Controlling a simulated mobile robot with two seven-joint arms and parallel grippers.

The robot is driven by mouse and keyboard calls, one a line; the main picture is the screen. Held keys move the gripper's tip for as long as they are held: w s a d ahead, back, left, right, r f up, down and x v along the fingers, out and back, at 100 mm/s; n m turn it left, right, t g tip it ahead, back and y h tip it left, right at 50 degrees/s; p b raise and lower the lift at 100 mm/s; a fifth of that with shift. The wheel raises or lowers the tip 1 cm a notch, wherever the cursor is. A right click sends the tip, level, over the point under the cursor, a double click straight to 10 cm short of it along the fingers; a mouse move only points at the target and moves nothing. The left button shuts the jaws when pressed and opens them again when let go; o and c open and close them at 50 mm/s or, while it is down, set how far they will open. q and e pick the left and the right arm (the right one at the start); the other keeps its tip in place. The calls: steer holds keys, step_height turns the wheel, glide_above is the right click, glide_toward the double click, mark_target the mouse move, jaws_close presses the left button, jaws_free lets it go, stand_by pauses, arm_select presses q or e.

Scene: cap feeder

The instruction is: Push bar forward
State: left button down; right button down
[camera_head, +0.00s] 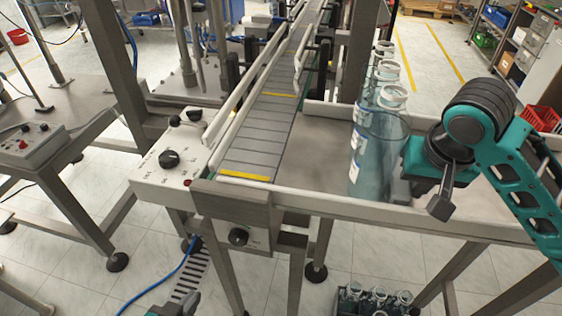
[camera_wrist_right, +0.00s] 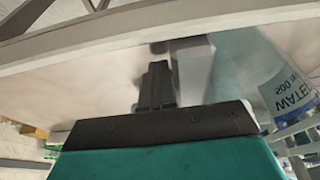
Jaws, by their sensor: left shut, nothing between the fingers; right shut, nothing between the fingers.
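My right gripper (camera_head: 441,207) is shut and empty, with its dark fingers over the front rail at the right end of the feeder table. It also shows in the right wrist view (camera_wrist_right: 157,85), fingers together. A grey block-like piece (camera_wrist_right: 191,68) stands just right of the fingers there; I cannot tell for sure whether it is the bar. No bar stands out in the head view. A row of clear bottles (camera_head: 378,150) stands beside the right gripper; the nearest also shows in the wrist view (camera_wrist_right: 270,80). My left gripper (camera_head: 184,304) is shut at the bottom edge, partly cut off.
A conveyor (camera_head: 258,135) with yellow stripes runs away from me, left of the bottles. A control box (camera_head: 165,165) with knobs sits at its near left. The table's front rail (camera_head: 340,204) crosses under the right gripper. A crate of bottles (camera_head: 375,300) is low in front.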

steer(key=w+a, duration=0.1)
steer(key=a, duration=0.6)
steer(key=w+a, duration=0.2)
steer(key=a, duration=0.5)
steer(key=w+a, duration=0.2)
steer(key=a, duration=0.5)
steer(key=shift+a, duration=0.1)
step_height(320, 180, up, 10)
steer(key=d, duration=0.2)
steer(key=shift+s, duration=0.2)
